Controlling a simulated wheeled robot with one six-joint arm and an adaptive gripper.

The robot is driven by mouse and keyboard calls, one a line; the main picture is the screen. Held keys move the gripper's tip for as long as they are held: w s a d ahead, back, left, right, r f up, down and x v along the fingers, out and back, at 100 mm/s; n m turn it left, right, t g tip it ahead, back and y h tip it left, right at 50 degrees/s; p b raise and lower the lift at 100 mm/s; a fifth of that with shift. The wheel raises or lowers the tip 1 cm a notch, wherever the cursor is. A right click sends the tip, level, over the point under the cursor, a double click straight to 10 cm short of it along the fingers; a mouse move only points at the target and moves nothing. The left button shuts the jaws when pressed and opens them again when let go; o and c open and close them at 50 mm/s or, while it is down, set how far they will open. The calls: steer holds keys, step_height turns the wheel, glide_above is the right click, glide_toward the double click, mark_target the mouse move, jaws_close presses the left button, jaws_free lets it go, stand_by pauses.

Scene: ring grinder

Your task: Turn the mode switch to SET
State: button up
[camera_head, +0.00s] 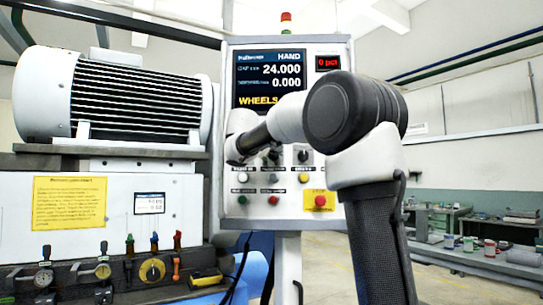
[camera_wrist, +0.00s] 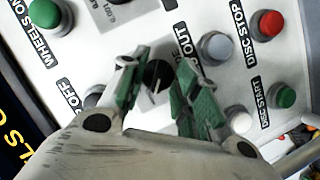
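The control panel (camera_head: 291,178) stands upright in the head view. Its screen (camera_head: 270,79) reads HAND, with 24.000 and 0.000 below. In the wrist view a black rotary knob (camera_wrist: 157,77) with a light pointer line sits between the green-padded fingers of my gripper (camera_wrist: 163,72). The fingers are apart, one on each side of the knob, with a gap visible on both sides.
Near my fingers in the wrist view are a grey button (camera_wrist: 216,47), a red DISC STOP button (camera_wrist: 268,25) and a green DISC START button (camera_wrist: 284,97). A red emergency button (camera_head: 320,200) is low on the panel. A motor (camera_head: 135,98) and valves stand left.

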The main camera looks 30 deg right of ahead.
jaws_close()
steer(key=shift+m, duration=0.3)
steer(key=m+y, duration=0.1)
steer(key=m, duration=0.1)
steer(key=shift+s+d+m+y, duration=0.1)
steer(key=shift+s+m+y, duration=0.05)
steer(key=shift+m+y, duration=0.2)
steer(key=shift+d+m+t+y, duration=0.1)
steer(key=shift+m+t+y, duration=0.5)
steer(key=shift+m+y, duration=0.5)
steer(key=shift+m, duration=0.65)
steer(key=shift+f+y, duration=0.1)
steer(key=shift+y, duration=0.15)
